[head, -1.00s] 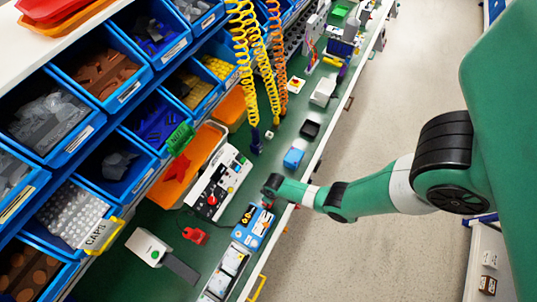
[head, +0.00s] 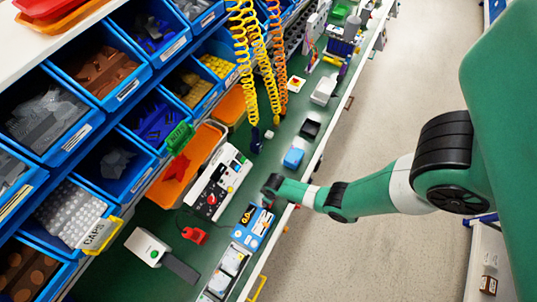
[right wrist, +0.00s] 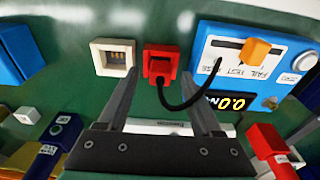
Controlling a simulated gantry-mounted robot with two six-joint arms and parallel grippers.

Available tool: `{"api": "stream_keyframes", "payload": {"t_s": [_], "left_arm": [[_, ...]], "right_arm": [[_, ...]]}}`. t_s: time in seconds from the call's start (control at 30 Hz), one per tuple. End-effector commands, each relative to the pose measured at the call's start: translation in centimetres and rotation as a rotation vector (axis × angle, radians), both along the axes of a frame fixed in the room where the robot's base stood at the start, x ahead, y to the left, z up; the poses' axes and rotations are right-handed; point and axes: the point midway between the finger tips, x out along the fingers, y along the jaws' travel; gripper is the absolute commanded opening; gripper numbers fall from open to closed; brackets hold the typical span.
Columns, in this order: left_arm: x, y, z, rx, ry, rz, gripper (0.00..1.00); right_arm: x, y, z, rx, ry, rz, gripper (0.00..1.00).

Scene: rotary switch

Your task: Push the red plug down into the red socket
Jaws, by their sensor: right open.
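In the right wrist view, the red socket (right wrist: 161,54) stands on the green bench with the red plug (right wrist: 159,69) at its opening. A black cable curves from the plug towards a blue box. I cannot tell how deep the plug sits. My right gripper (right wrist: 160,82) is open, and its two fingers are apart on either side of the plug, with nothing held between them. In the head view my right gripper (head: 266,198) is over the bench's front part and hides most of the socket. My left gripper is out of view.
A white socket (right wrist: 113,57) stands left of the red one in the wrist view. The blue box (right wrist: 252,68) with an orange slider is on the right.

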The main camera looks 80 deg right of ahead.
Motion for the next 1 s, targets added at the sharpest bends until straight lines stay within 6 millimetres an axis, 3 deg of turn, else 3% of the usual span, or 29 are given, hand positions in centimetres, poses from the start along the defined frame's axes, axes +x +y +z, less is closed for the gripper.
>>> {"api": "stream_keyframes", "payload": {"t_s": [0.5,0.63,1.0], "left_arm": [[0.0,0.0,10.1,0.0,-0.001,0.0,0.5],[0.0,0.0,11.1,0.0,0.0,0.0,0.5],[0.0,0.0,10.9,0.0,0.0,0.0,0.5]], "right_arm": [[-1.1,0.4,10.3,0.0,0.001,0.0,0.66],[-1.3,0.5,11.3,0.0,0.001,0.0,0.66],[-1.3,0.5,11.1,0.0,0.0,0.0,0.66]]}}
